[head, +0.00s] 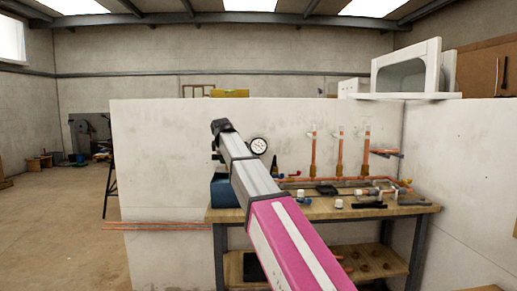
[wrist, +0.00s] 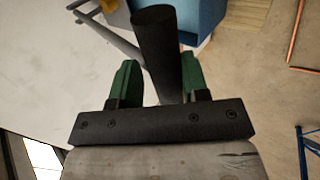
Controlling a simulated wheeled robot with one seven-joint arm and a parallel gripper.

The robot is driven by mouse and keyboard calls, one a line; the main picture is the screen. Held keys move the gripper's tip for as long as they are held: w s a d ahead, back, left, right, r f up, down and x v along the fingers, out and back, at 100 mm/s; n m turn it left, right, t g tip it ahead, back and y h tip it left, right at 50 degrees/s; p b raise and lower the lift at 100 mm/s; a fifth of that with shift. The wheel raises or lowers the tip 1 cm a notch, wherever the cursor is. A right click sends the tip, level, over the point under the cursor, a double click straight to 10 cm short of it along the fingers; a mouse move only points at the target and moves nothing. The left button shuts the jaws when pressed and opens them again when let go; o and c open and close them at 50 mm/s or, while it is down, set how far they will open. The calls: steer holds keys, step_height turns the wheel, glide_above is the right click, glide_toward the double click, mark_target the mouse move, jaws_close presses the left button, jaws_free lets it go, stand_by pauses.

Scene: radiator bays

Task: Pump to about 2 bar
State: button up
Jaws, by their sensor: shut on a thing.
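In the wrist view, my gripper (wrist: 158,78) has its two green fingers on either side of a dark round pump handle (wrist: 155,35) and is shut on it. A blue pump tank (wrist: 205,14) lies beyond the handle. In the head view the blue tank (head: 223,191) sits at the left end of the bench, partly behind my arm. The far end of my arm is above the tank; the fingers and handle are hard to make out there. A round white-faced gauge (head: 258,145) shows just right of my arm; its reading is too small to tell.
The wooden workbench (head: 330,212) carries copper pipework (head: 340,182) with upright pipes and several small fittings. A pale wall (head: 155,160) stands behind it. Copper pipes (head: 155,226) stick out left of the bench. Open floor (head: 60,230) lies at the left.

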steer(key=shift+s+f, duration=0.1)
steer(key=shift+f, duration=0.3)
steer(key=shift+s+f+t, duration=0.15)
steer(key=shift+f+t, duration=0.35)
steer(key=shift+f, duration=0.4)
steer(key=shift+w+r, duration=0.4)
steer(key=shift+r, duration=0.4)
steer(key=shift+s+r+g, duration=0.1)
steer(key=shift+r+g, duration=0.25)
steer(key=shift+g, duration=0.05)
stand_by(0.6)
